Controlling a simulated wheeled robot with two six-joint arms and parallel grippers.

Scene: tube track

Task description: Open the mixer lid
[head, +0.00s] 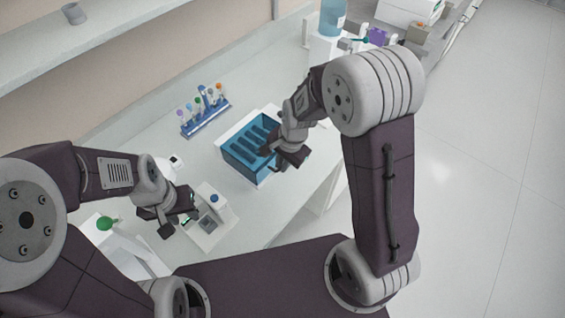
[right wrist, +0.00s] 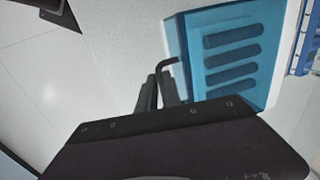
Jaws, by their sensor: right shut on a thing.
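The mixer (head: 232,160) is a white-rimmed box on the bench, with a translucent blue top over several dark slots. It also shows in the right wrist view (right wrist: 225,85). My right gripper (head: 275,155) is at the mixer's right side. In the right wrist view my right gripper (right wrist: 163,98) is shut on a dark bent handle (right wrist: 170,63) beside the blue part. How far the lid is raised I cannot tell. My left gripper (head: 178,220) hangs empty, fingers apart, left of a small white device.
A blue tube rack (head: 207,120) with several coloured-cap tubes stands behind the mixer to the left. The white device (head: 222,219) with a blue knob is at the front. A green-topped thing (head: 105,223) is at the left. The bench between rack and white device is mostly clear.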

